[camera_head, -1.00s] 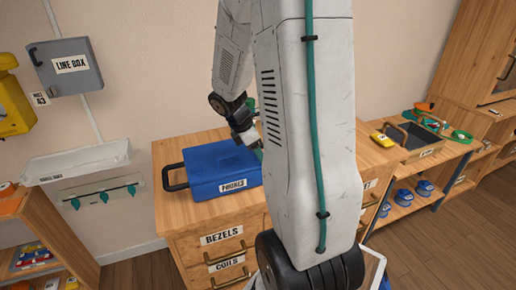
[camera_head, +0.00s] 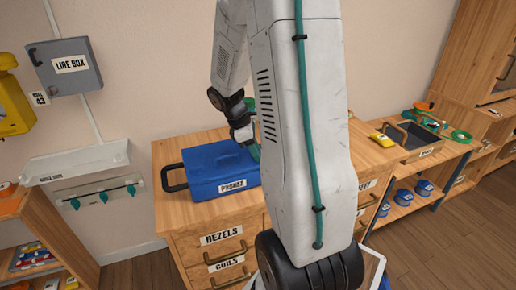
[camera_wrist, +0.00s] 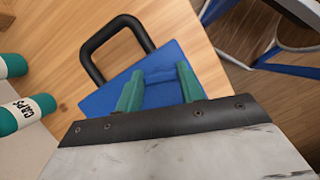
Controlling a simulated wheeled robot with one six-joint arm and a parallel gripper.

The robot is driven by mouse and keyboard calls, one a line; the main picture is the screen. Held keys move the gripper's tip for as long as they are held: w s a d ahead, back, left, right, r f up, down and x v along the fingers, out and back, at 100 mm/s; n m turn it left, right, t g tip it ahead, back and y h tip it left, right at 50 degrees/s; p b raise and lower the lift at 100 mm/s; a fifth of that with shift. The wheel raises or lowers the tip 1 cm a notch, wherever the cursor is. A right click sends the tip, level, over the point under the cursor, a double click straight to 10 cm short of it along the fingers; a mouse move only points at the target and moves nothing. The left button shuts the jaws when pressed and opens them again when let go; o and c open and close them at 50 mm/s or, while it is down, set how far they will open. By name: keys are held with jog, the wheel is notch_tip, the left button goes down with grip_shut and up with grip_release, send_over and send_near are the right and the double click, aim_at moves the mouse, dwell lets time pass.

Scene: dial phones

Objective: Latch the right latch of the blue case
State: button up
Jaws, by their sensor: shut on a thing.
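The blue case (camera_head: 212,176), labelled PHONES, lies closed on the wooden cabinet top, with its black handle (camera_head: 174,177) to the left. My gripper (camera_head: 255,149) is at the case's right rear, partly hidden by my arm. In the wrist view, the teal fingers of my gripper (camera_wrist: 157,76) stand on both sides of a raised blue part of the case (camera_wrist: 160,97) and are shut on it. I cannot tell whether this part is the right latch. The handle also shows in the wrist view (camera_wrist: 97,65), beyond the fingers.
The cabinet (camera_head: 190,237) has drawers labelled BEZELS and COILS. A grey tray (camera_head: 425,141) and a yellow item stand on the bench at right. Teal cylinders marked CAPS (camera_wrist: 27,112) show at the left of the wrist view. A grey line box (camera_head: 66,67) hangs on the wall.

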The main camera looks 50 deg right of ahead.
jog(key=m+g+y, duration=0.1)
jog(key=m, duration=0.2)
jog(key=shift+d+m, duration=0.15)
jog(key=shift+m, duration=0.25)
jog(key=m+y, duration=0.1)
jog(key=m, duration=0.2)
jog(key=shift+d+m+y, duration=0.1)
jog(key=shift+m+y, duration=0.2)
jog(key=m+y, duration=0.1)
jog(key=m, duration=0.2)
jog(key=m+y, duration=0.1)
jog(key=m, duration=0.2)
jog(key=shift+d+m+t, duration=0.15)
jog(key=shift+m+t, duration=0.15)
jog(key=shift+y, duration=0.3)
jog(key=o, duration=1)
